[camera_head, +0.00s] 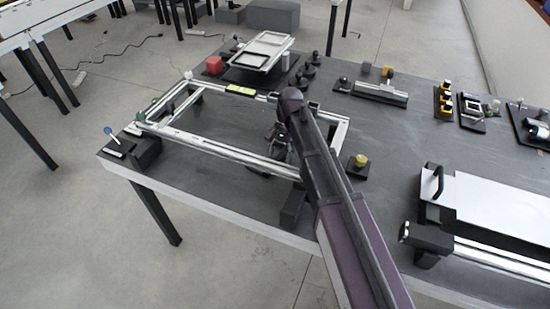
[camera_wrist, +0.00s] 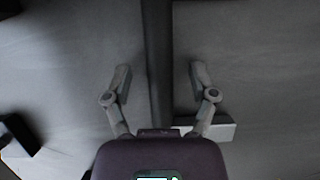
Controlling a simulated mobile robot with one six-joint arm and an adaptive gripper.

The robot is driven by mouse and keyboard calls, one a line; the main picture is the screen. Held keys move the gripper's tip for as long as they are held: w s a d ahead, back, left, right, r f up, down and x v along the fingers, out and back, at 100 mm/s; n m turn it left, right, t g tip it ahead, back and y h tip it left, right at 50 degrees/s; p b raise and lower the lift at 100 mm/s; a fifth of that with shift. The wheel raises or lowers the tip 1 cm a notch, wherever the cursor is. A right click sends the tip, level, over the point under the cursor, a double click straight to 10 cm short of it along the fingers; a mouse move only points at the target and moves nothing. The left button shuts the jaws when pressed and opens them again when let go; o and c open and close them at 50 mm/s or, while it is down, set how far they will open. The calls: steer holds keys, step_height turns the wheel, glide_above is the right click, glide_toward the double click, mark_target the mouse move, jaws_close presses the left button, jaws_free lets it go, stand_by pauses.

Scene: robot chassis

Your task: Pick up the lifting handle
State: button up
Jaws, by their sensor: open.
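My gripper (camera_wrist: 160,74) is open, and its two fingers stand apart with nothing held between them. In the wrist view a long dark bar (camera_wrist: 157,50) runs between the fingers from the top edge; I cannot tell whether they touch it or whether it is the lifting handle. In the head view my gripper (camera_head: 277,142) is partly hidden by my arm, over the inside of a silver rectangular frame (camera_head: 215,147). A black upright handle (camera_head: 432,180) stands at the left end of a white-topped unit on the right; I cannot tell if it is the one named.
A blue-knobbed lever (camera_head: 108,131) stands at the left corner. The white-topped unit (camera_head: 500,205) fills the right.

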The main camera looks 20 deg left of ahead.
mark_target(284, 147)
stand_by(0.4)
jaws_close()
steer(key=shift+r, duration=0.15)
steer(key=shift+r+p, duration=0.65)
steer(key=shift+p, duration=0.15)
steer(key=w, duration=0.4)
steer(key=shift+w+d+f, duration=0.15)
steer(key=shift+w+f, duration=0.05)
steer(key=shift+w, duration=0.05)
step_height(284, 147, up, 14)
steer(key=p, duration=1.3)
steer(key=shift+s, duration=0.25)
steer(key=shift+d, duration=0.1)
